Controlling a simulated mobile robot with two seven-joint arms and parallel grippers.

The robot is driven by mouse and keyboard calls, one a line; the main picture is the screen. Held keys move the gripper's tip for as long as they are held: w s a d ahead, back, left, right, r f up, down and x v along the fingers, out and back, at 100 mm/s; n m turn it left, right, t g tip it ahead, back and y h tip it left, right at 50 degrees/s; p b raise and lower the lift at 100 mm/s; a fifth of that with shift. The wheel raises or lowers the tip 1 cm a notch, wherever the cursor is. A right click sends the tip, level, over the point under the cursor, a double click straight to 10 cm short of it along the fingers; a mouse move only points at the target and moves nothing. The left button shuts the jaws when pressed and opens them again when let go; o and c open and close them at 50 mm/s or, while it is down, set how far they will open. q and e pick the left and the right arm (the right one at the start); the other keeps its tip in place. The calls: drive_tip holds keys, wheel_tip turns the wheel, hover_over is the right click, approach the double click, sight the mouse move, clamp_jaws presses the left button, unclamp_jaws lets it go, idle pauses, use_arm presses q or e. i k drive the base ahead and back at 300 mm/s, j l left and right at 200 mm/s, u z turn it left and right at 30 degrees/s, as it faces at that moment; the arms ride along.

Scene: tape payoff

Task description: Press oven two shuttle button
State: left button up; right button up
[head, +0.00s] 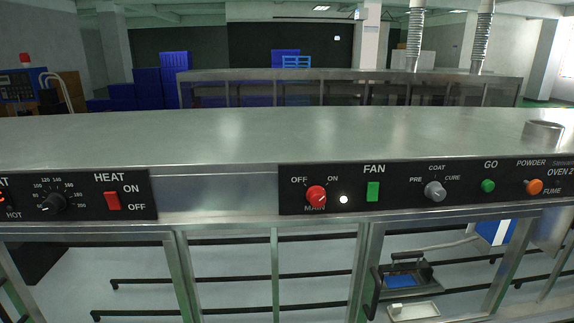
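The oven two control panel (420,186) runs along the front of the steel oven top, with "OVEN 2" printed at its right end. It carries a round green button (488,186) under the word GO. No label reading "shuttle" is legible. To the left of this button are a grey PRE/COAT/CURE knob (435,191), a lit green FAN switch (373,192), a small white lamp (344,199) and a red MAIN knob (316,195). An orange POWDER/FUME knob (534,187) is to its right. Neither of my grippers is in view.
A second panel (90,196) with a red HEAT switch (113,201) is at left. Below oven two's panel, a dark-framed device with a blue surface (402,281) and a pale tray (413,311) show. The steel top (250,135) is mostly clear.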

sight(487, 185)
drive_tip(key=z, duration=1.3)
